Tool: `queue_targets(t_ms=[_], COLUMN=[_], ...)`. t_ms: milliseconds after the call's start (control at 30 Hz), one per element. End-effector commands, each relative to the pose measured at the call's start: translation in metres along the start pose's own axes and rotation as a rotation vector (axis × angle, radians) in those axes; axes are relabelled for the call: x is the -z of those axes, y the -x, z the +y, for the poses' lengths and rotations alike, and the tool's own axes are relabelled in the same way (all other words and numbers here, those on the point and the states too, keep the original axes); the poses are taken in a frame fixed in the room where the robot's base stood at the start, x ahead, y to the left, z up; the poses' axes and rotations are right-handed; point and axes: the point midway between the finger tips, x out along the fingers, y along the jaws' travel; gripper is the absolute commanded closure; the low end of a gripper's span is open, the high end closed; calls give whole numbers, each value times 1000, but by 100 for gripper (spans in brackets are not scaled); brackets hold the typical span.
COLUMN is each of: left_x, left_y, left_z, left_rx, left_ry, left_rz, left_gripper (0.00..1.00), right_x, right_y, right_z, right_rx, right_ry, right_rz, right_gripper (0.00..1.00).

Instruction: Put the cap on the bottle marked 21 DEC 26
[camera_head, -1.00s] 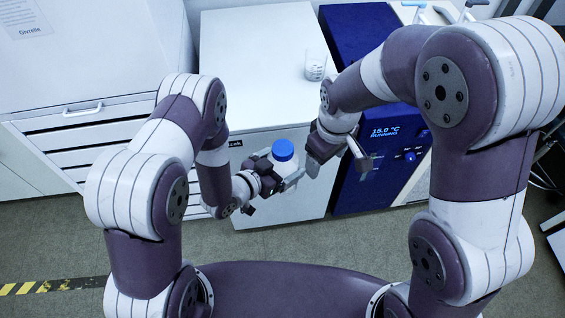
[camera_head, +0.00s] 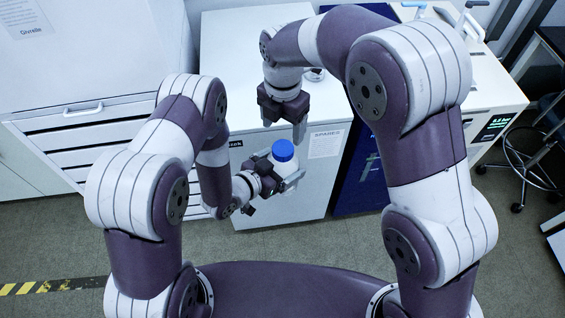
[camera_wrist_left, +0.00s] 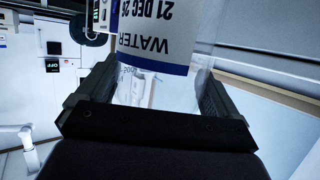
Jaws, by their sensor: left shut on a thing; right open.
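The bottle (camera_head: 273,164) stands in my left gripper (camera_head: 284,176), which is shut around its body. A blue cap (camera_head: 283,150) sits on top of the bottle; whether it is screwed tight cannot be told. In the left wrist view the bottle's label (camera_wrist_left: 155,40) reads upside down "WATER" and "21 DEC 26", between the two fingers. My right gripper (camera_head: 284,124) is open and empty, pointing down just above and behind the cap, apart from it.
A white cabinet (camera_head: 240,60) stands behind the bottle, with a paper sign marked "SPARES" (camera_head: 325,144) on its front. A glass beaker (camera_head: 316,74) on its top is mostly hidden by my right arm. A blue unit (camera_head: 357,190) stands to the right.

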Motion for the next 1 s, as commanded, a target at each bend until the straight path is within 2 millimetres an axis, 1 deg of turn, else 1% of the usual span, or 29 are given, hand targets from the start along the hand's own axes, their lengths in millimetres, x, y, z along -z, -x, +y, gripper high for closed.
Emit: queue_targets(t_ms=[300,433,600,867,967,1000], left_x=[1,1,1,1,1,1], left_y=[0,0,0,0,0,0], left_z=[0,0,0,0,0,0], left_rx=[1,0,0,0,0,1], left_ry=[-1,-1,-1,-1,-1,-1], left_rz=[3,3,3,3,3,3], left_gripper=[91,91,91,91,91,91], right_x=[0,0,0,0,0,0], right_y=[-49,-66,-76,-77,-76,-76], right_z=[-1,-1,0,0,0,0], right_rx=[3,3,1,1,0,0], right_ry=[-1,-1,-2,-2,-2,-2], right_rz=[2,1,1,0,0,0], right_gripper=[26,26,26,26,55,68])
